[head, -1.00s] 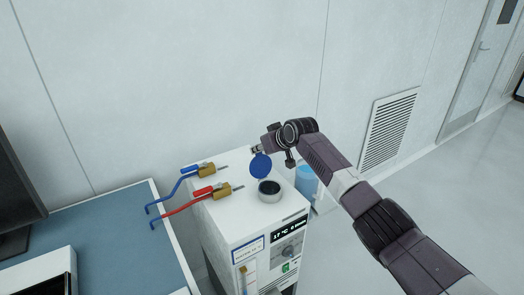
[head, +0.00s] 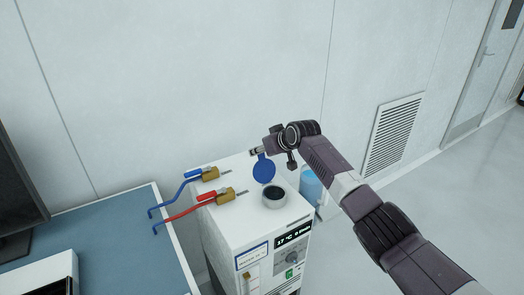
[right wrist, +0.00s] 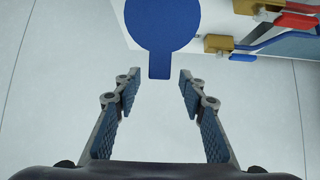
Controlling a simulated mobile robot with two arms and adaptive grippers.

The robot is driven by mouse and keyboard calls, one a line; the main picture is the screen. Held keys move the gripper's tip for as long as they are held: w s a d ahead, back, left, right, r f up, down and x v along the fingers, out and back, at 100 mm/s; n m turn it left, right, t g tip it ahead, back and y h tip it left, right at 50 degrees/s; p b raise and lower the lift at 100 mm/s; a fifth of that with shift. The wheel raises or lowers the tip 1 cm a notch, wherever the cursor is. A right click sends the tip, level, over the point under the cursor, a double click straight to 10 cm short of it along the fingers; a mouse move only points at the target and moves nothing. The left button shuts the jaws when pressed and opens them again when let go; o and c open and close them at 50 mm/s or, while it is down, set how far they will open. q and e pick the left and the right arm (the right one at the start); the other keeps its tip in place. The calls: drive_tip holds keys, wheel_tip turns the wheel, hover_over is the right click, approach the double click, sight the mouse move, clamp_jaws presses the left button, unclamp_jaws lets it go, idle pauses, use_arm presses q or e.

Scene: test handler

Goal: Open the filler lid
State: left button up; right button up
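The filler lid (head: 264,169) is a round blue flap with a tab, standing raised behind the round filler opening (head: 273,196) on top of a white chiller unit (head: 255,222). The opening shows a dark inside and a metallic rim. My right gripper (head: 255,151) is just above and behind the lid in the head view. In the right wrist view the gripper (right wrist: 159,85) has its fingers spread apart, and the lid (right wrist: 161,25) is ahead with its tab reaching toward the gap. I see no finger closed on it. My left gripper is not in view.
Brass fittings with a blue hose (head: 172,193) and a red hose (head: 185,211) sit left of the opening. A blue container (head: 311,185) stands behind the unit on the right. A blue-topped table (head: 105,235) is on the left, and the wall is close behind.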

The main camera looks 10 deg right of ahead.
drive_tip(key=shift+s+d, duration=0.1)
drive_tip(key=shift+d, duration=0.05)
drive_tip(key=v, duration=1.1)
drive_tip(key=shift+s+r, duration=0.3)
